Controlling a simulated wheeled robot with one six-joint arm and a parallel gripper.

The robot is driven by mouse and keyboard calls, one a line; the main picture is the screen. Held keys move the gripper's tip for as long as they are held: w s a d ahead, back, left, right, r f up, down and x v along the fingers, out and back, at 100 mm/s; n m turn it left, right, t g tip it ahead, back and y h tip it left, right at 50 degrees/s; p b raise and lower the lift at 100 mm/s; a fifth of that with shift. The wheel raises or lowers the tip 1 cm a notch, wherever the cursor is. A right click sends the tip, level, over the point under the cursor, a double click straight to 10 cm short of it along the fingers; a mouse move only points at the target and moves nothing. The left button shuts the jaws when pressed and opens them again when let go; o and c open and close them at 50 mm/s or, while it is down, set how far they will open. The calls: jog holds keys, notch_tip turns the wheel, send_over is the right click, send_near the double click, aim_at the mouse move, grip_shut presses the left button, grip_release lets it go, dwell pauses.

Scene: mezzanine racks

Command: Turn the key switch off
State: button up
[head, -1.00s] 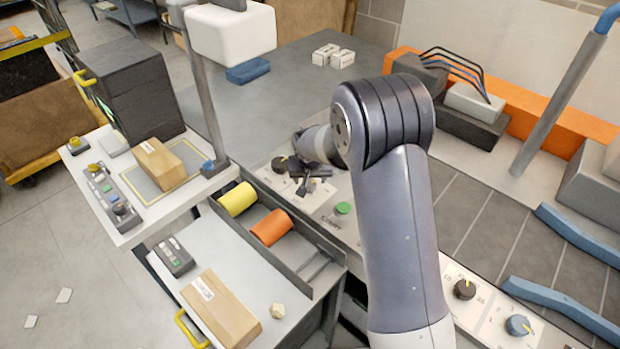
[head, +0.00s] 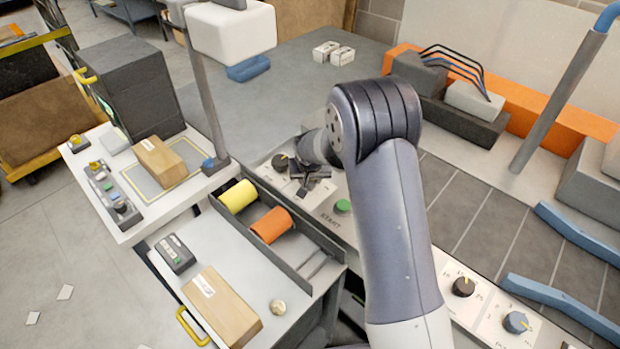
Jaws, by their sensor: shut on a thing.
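My gripper (head: 309,184) is over the sloped control panel (head: 325,212), just right of a black knob (head: 280,162) with a yellow mark. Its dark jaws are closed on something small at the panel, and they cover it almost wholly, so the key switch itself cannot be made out. A green button (head: 342,206) marked START sits below and right of the jaws. My arm hides the panel right of it.
A tray with a yellow roll (head: 238,196) and an orange roll (head: 270,225) lies left of the gripper. A grey post (head: 205,90) rises behind it.

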jog(key=shift+c, duration=1.2)
jog(key=shift+n, duration=0.3)
jog(key=n+b, duration=0.1)
jog(key=n+y+b, duration=0.1)
jog(key=shift+d+f+n, duration=0.15)
jog(key=shift+n, duration=0.15)
jog(key=n+y+b, duration=0.1)
jog(key=n+b, duration=0.2)
jog(key=b, duration=0.1)
jog(key=shift+w+f, duration=0.15)
jog(key=n+g+y+b, duration=0.1)
jog(key=n+b, duration=0.2)
jog(key=shift+d, duration=0.1)
jog(key=n+b, duration=0.1)
jog(key=n+g+b, duration=0.1)
jog(key=n, duration=0.1)
jog(key=n+y+b, duration=0.1)
jog(key=shift+w+r+g, duration=0.15)
jog(key=shift+r+g, duration=0.1)
jog(key=shift+g, duration=0.05)
jog(key=n+g, duration=0.1)
jog(key=n, duration=0.3)
jog(key=shift+r+n+g+y, duration=0.1)
jog(key=shift+n+g+y, duration=0.2)
jog(key=shift+g, duration=0.1)
